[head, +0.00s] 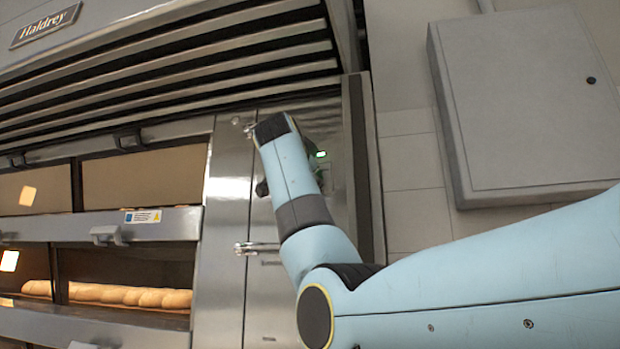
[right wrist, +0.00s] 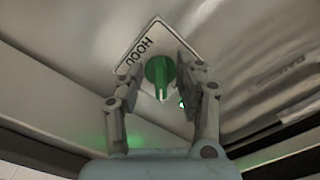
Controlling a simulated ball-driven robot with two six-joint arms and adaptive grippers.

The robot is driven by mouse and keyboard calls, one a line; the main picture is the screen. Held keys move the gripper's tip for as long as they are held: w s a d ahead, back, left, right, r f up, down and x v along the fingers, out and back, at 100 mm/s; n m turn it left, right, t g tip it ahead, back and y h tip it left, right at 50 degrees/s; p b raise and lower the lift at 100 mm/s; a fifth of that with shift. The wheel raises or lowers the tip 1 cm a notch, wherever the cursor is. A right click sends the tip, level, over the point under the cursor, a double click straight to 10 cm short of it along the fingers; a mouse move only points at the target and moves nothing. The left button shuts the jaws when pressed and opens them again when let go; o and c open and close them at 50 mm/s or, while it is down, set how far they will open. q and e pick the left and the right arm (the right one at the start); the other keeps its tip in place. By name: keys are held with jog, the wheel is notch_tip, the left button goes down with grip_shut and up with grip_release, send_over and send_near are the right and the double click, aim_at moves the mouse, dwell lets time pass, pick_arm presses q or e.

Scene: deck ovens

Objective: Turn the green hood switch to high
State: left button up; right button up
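The green hood switch (right wrist: 160,73) is a round green knob with a raised grip, on a white plate marked HOOD (right wrist: 143,46) in the right wrist view. My right gripper (right wrist: 158,88) is open, with one finger on each side of the knob and visible gaps between. In the head view my right arm reaches to the metal panel (head: 275,290) beside the ovens and hides the switch and most of the gripper. A small lit green indicator (head: 321,154) shows right of the arm. My left gripper is in neither view.
Deck ovens with handles (head: 107,236) and bread loaves (head: 130,295) stand at the left. Bar-like metal fittings (head: 257,248) stick out from the panel near my arm. A grey wall cabinet (head: 530,100) hangs at the right.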

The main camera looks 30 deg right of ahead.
jog(key=shift+a, duration=0.1)
jog(key=v, duration=1.2)
